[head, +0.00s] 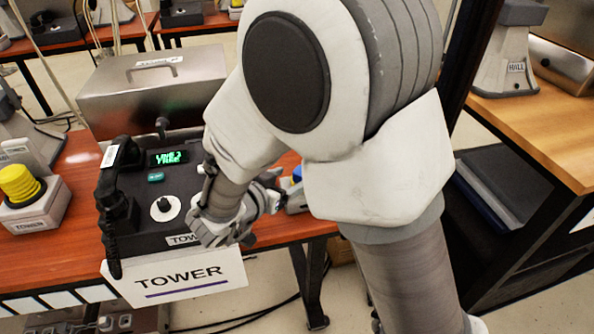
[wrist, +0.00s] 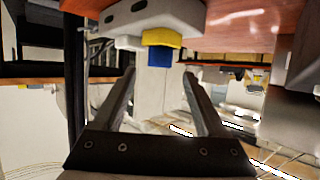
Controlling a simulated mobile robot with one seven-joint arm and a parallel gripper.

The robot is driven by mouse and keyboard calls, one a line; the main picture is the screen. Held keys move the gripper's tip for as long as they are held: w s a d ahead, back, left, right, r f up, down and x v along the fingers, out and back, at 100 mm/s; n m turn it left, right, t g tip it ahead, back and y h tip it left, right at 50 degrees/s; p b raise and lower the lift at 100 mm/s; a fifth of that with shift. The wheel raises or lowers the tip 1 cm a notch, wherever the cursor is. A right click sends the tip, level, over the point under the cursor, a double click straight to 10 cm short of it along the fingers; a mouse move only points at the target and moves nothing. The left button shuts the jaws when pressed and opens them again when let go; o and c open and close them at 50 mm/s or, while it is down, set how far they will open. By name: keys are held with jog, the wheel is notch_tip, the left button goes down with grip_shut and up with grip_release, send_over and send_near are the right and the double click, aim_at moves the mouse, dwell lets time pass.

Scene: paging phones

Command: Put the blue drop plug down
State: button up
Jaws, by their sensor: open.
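The blue drop plug (wrist: 159,55) shows in the wrist view against a yellow collar (wrist: 161,37) on a pale grey unit (wrist: 150,18). In the head view a small blue piece (head: 297,174) shows at the right end of the red-brown table, partly hidden by my arm. My gripper (wrist: 158,75) is open, its two dark fingers spread apart with nothing between them. The plug lies beyond the fingertips, roughly centred between them in the picture. In the head view my wrist is over the table's right side, and the fingers are hard to make out.
A dark TOWER phone console (head: 160,205) with a handset (head: 118,190) stands just left of my wrist. A metal box (head: 150,85) is behind it. A yellow button on a white base (head: 20,185) sits at far left. A wooden table (head: 530,120) stands at right.

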jog(key=p+v, duration=0.2)
jog(key=v, duration=0.6)
jog(key=w+a+r+t+y, duration=0.1)
jog(key=w+r+y, duration=0.5)
jog(key=w, duration=0.1)
notch_tip(320, 180, up, 8)
jog(key=s+d+n+g+y, duration=0.1)
jog(key=s+d+n+y, duration=0.1)
jog(key=n+y, duration=0.25)
jog(key=s+d+f+g+h, duration=0.1)
jog(key=s+d+g+h, duration=0.1)
jog(key=s+d, duration=0.7)
jog(key=s+d+f+n+g+h, duration=0.1)
jog(key=s+d+g, duration=0.3)
jog(key=s+d, duration=0.5)
jog(key=shift+s+d+f+h, duration=0.3)
jog(key=shift+d+h, duration=0.25)
jog(key=shift+d, duration=0.5)
jog(key=shift+r, duration=0.1)
